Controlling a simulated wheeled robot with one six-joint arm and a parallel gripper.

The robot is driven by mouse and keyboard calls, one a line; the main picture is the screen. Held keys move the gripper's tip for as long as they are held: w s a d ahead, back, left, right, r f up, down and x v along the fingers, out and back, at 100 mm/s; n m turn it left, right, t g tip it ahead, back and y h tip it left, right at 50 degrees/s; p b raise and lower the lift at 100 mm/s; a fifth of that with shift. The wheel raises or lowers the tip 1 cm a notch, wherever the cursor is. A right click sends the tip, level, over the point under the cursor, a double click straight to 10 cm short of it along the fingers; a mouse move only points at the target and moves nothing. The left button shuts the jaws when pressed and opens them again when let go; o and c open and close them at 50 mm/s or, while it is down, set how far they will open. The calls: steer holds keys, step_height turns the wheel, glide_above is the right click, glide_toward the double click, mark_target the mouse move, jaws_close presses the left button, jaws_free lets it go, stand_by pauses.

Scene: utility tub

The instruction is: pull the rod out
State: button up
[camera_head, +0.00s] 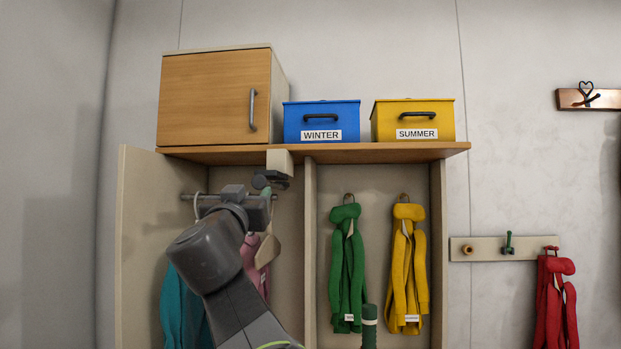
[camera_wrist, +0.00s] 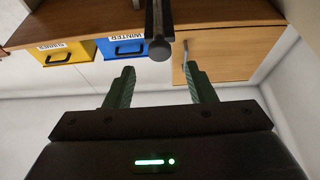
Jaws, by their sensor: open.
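A dark metal rod (camera_head: 188,196) runs across the upper left compartment under the shelf, with clothes hanging below it; my arm hides much of it in the head view. In the wrist view, the rod (camera_wrist: 159,47) shows a round end facing me, centred across the gap just past my fingertips. I cannot tell the distance between them, and nothing shows gripped. My gripper (camera_head: 270,179) is up near the compartment's front, partly hidden by my wrist. In the wrist view, my gripper (camera_wrist: 158,72) has its two green fingers apart, with nothing between them.
The shelf (camera_head: 345,153) carries a wooden cabinet (camera_head: 205,100), a blue box (camera_head: 321,119) and a yellow box (camera_head: 413,118). A divider (camera_head: 309,250) stands right of the arm. Teal (camera_head: 183,310) and pink clothes (camera_head: 250,262) hang close by. Green (camera_head: 345,265) and yellow clothes (camera_head: 403,265) hang right.

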mark_target(258, 184)
steer(key=p+x, duration=0.2)
steer(key=x, duration=0.6)
steer(key=shift+w+p, duration=0.1)
steer(key=shift+p, duration=0.2)
steer(key=shift+c, duration=0.2)
jaws_close()
